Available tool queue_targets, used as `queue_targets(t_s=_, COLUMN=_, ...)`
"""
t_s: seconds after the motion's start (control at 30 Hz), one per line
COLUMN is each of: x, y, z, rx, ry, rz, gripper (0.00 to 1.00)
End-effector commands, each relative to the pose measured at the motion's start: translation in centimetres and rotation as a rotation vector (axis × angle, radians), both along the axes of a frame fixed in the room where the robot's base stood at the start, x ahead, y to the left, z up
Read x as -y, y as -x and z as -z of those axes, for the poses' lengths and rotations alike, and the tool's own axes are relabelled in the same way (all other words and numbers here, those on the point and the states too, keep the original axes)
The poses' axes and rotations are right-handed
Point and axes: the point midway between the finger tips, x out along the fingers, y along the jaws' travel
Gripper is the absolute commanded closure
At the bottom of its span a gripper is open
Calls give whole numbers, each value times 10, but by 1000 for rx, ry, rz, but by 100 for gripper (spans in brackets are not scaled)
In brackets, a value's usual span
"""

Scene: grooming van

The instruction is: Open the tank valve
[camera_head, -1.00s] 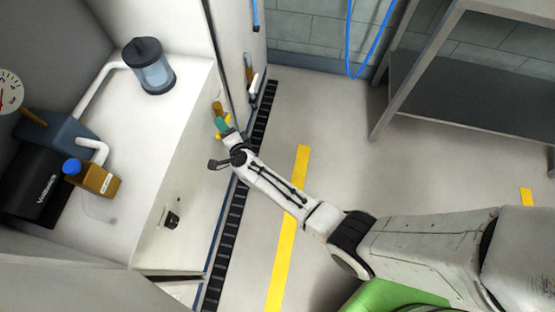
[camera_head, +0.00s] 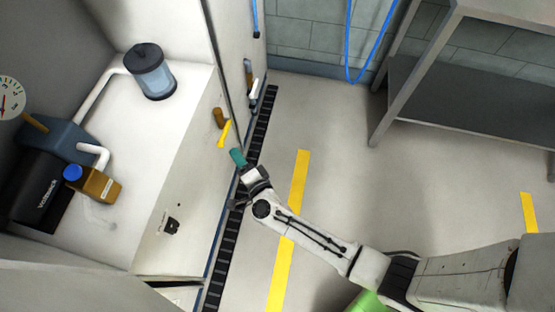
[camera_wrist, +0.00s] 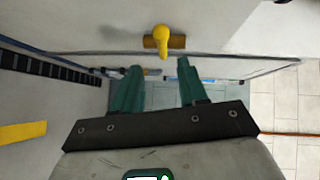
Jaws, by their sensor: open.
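The tank valve is a brass fitting (camera_head: 219,117) with a yellow handle (camera_head: 224,134) on the front face of the white cabinet. In the wrist view the yellow handle (camera_wrist: 163,40) stands out from the brass body (camera_wrist: 178,42), just beyond my fingertips. My gripper (camera_head: 237,157) has teal fingers and is close to the valve, apart from it, on its lower right side in the head view. In the wrist view my gripper (camera_wrist: 160,66) is open with nothing between the fingers.
On the white cabinet top (camera_head: 125,130) are a clear canister with a dark lid (camera_head: 150,73), a brown bottle with a blue cap (camera_head: 92,183) and a black unit (camera_head: 42,200). A grey shelf (camera_head: 465,95) stands at right. The floor (camera_head: 340,170) between is clear.

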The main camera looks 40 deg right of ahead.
Motion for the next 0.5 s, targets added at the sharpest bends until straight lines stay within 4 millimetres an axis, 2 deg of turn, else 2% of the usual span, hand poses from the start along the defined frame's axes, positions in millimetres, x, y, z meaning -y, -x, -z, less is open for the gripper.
queue_targets(t_s=0.03, x=-3, y=-4, z=-15, rx=7, ry=18, rz=-40, gripper=58)
queue_targets(t_s=0.23, x=-21, y=-5, z=-47, rx=8, ry=100, rz=-206, gripper=58)
queue_targets(t_s=0.5, x=-42, y=4, z=-85, rx=-22, ry=235, rz=-427, gripper=58)
